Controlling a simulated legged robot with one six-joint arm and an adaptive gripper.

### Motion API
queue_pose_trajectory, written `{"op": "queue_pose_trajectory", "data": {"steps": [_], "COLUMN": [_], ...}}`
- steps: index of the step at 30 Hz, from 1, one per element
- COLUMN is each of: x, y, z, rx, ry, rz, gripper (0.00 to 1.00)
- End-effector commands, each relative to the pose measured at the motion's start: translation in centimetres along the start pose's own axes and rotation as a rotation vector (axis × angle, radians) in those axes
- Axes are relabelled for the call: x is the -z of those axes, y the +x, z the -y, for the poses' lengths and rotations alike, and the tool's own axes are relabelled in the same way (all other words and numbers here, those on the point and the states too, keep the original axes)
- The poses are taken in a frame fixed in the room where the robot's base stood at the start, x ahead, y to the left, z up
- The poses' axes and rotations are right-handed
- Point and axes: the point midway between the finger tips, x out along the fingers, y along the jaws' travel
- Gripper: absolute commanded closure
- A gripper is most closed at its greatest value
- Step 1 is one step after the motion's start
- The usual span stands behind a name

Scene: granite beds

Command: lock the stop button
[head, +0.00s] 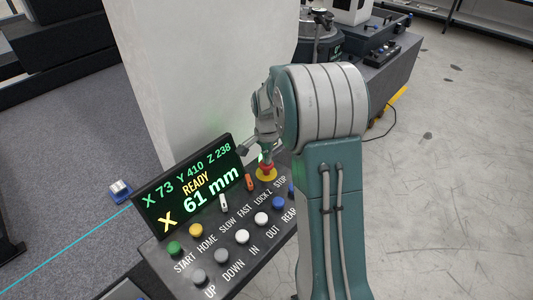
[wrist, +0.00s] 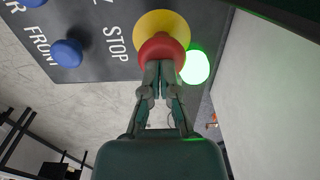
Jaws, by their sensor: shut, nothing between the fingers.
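The stop button (head: 266,170) is a red mushroom head on a yellow round base, at the far right of the panel's back row in the head view. In the wrist view the red head (wrist: 160,47) sits in front of the yellow disc (wrist: 153,25), beside the word STOP. My gripper (wrist: 158,66) is shut and empty, with its fingertips at the edge of the red head. Whether they touch it or hover just over it I cannot tell. In the head view my arm hides part of the panel's right side, and my gripper (head: 267,158) points down over the button.
A green lamp (wrist: 195,66) glows beside the stop button. The control panel (head: 215,262) carries several other knobs and two small levers, with an orange one (head: 249,182) near the button. A display (head: 188,187) reads READY and 61 mm.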

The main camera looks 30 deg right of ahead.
Motion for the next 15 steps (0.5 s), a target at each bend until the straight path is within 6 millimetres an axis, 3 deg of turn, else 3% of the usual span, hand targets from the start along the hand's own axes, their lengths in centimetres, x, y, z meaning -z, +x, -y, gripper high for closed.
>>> {"op": "queue_pose_trajectory", "data": {"steps": [7,15], "x": [0.0,-0.1], "y": [0.2,2.8], "z": [0.0,-0.1], "rx": [-0.001,-0.005], "ry": [0.0,0.0], "rz": [0.001,0.003], "gripper": [1.0,1.0]}}
